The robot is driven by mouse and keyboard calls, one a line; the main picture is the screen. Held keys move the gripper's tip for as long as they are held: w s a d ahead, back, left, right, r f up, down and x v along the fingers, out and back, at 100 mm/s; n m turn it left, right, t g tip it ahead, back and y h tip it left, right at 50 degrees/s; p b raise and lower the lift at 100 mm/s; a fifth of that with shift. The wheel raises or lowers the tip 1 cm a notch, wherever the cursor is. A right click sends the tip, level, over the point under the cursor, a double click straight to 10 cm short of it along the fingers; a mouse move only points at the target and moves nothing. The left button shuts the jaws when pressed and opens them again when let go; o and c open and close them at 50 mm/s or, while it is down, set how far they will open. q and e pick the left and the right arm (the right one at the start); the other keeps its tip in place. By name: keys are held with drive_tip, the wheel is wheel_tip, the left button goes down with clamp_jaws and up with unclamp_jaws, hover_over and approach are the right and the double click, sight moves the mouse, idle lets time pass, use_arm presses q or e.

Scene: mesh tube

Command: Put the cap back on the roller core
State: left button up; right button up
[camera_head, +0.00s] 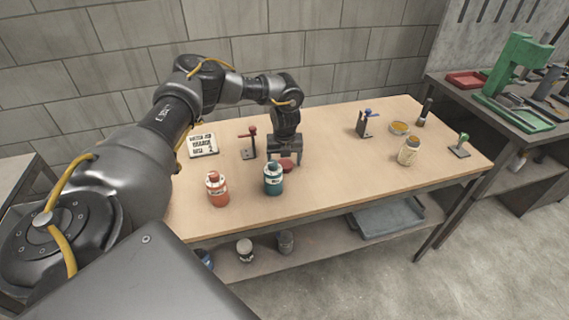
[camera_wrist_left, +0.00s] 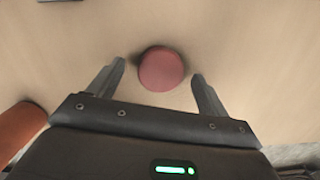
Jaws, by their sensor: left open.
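A round red cap-like disc (camera_head: 288,163) lies on the wooden table. It also shows in the left wrist view (camera_wrist_left: 161,69), between my open fingertips. My left gripper (camera_head: 285,157) points down over it, open and empty; a gap shows on each side of the disc. Its fingers also show in the wrist view (camera_wrist_left: 158,71). I cannot make out a roller core for certain. A beige jar-like cylinder with a brownish top (camera_head: 409,151) stands at the right of the table. My right gripper is not in view.
A teal bottle (camera_head: 273,180) and a red bottle (camera_head: 217,190) stand in front of my left gripper. A red-handled stand (camera_head: 248,145) is left of it. The table's middle right is clear.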

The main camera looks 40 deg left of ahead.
use_arm(q)
drive_tip(key=shift+f, duration=0.35)
drive_tip(key=c, duration=1)
drive_tip(key=shift+r, duration=0.15)
